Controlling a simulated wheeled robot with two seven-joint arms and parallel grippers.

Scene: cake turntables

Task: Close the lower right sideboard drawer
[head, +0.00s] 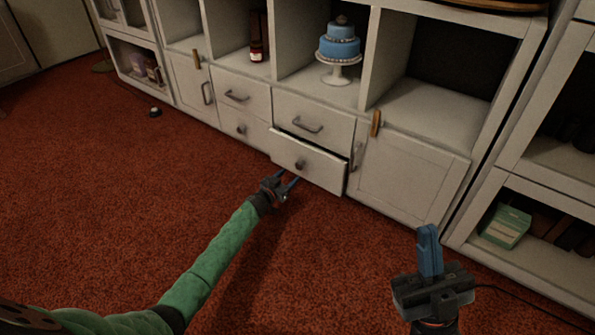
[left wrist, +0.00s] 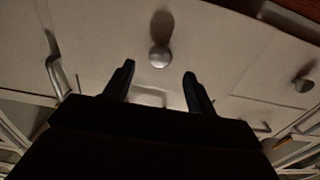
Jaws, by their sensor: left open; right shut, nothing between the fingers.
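The lower right sideboard drawer (head: 322,171) stands a little way out from the white sideboard, with a dark gap along its top edge. Its round knob (head: 299,164) is in the middle of its front; the knob also shows in the left wrist view (left wrist: 159,57). My left gripper (head: 288,183) is open and empty, low in front of this drawer. In the left wrist view the knob appears between the two fingertips and beyond them; contact cannot be seen. My right gripper (head: 428,240) is shut and empty, well away to the right, over the carpet.
The closed upper right drawer (head: 312,124) has a bar handle. The lower left drawer (head: 241,129) is closed. A cabinet door (head: 412,178) stands right of the open drawer. A blue cake (head: 340,43) on a white stand sits on a shelf above. The red carpet (head: 120,200) is mostly clear.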

